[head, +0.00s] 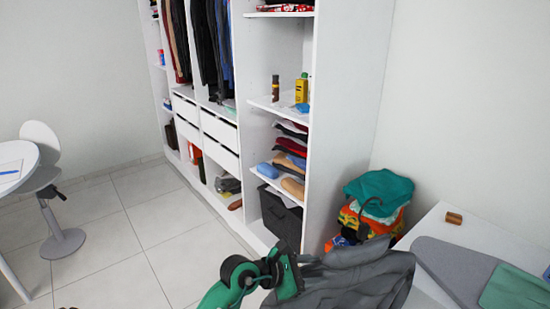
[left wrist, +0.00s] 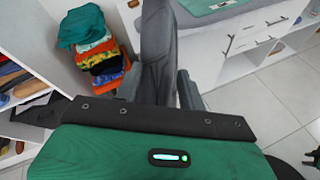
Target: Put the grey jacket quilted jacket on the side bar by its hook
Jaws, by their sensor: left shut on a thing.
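The grey jacket (head: 355,282) hangs from my left gripper (head: 290,272) at the bottom of the head view, in front of the wardrobe's right end. I cannot make out a side bar in either view.
The open white wardrobe (head: 345,110) holds hung clothes (head: 208,45), drawers and folded clothes. A pile of folded clothes (head: 378,195) stands beside it. A white cabinet (head: 445,238) is at the right. A white chair (head: 45,150) stands at the left. The tiled floor between is clear.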

